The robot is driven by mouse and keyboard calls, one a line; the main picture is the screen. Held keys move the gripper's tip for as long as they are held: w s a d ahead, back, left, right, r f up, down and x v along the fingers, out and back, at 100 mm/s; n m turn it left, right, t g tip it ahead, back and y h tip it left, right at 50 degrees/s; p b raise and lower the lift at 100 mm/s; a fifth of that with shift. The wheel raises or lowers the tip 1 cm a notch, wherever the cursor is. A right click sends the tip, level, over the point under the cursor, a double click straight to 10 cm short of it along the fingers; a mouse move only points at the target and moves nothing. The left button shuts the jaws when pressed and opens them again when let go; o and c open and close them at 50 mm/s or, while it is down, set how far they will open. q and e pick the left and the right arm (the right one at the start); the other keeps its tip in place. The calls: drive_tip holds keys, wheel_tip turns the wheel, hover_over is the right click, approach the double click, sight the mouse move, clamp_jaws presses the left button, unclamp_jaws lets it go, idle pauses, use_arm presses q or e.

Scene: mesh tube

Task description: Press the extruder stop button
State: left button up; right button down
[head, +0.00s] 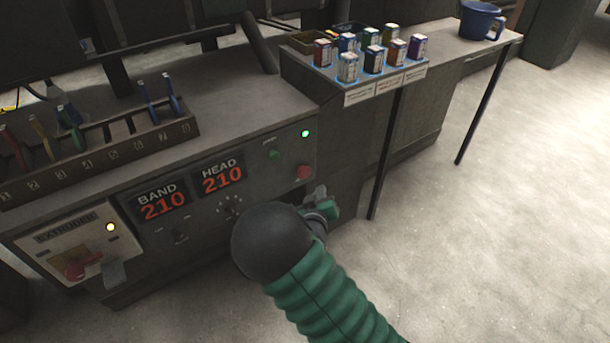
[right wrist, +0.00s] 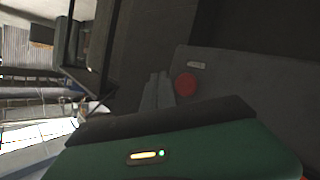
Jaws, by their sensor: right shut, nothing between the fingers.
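The control panel (head: 270,185) is the front of a grey cabinet. A red button (head: 303,172) sits at its lower right, below a small green button (head: 274,154) and a lit green lamp (head: 305,133). My right gripper (head: 320,192) is shut and empty, just below and to the right of the red button in the head view. In the right wrist view the red button (right wrist: 186,85) is in the middle, just right of the shut fingertips (right wrist: 158,82). Whether they touch it I cannot tell. My left gripper is not in view.
Displays on the panel read BAND 210 and HEAD 210 (head: 222,175). An EXTRUDER plate with a red switch (head: 85,262) is at lower left. A tool rack (head: 100,160) and small boxes (head: 348,68) stand on top. A blue mug (head: 480,20) is at the far right.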

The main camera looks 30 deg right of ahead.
sight(308, 173)
drive_tip(key=shift+w+a, duration=0.2)
drive_tip(key=shift+w, duration=2.1)
drive_tip(key=shift+w+r+p, duration=0.1)
drive_tip(key=shift+w+p, duration=0.25)
drive_tip(key=shift+p, duration=0.15)
drive_tip(key=shift+w+a, duration=0.1)
drive_tip(key=shift+w, duration=0.75)
idle(0.7)
drive_tip(key=shift+s, duration=0.15)
drive_tip(key=shift+s+p, duration=0.4)
drive_tip(key=shift+s, duration=0.7)
drive_tip(key=shift+s+d+p, duration=0.15)
drive_tip(key=shift+s+p, duration=0.1)
drive_tip(key=shift+s, duration=1)
drive_tip(key=shift+s+d+p, duration=0.15)
drive_tip(key=shift+s+p, duration=0.1)
drive_tip(key=shift+s, duration=1)
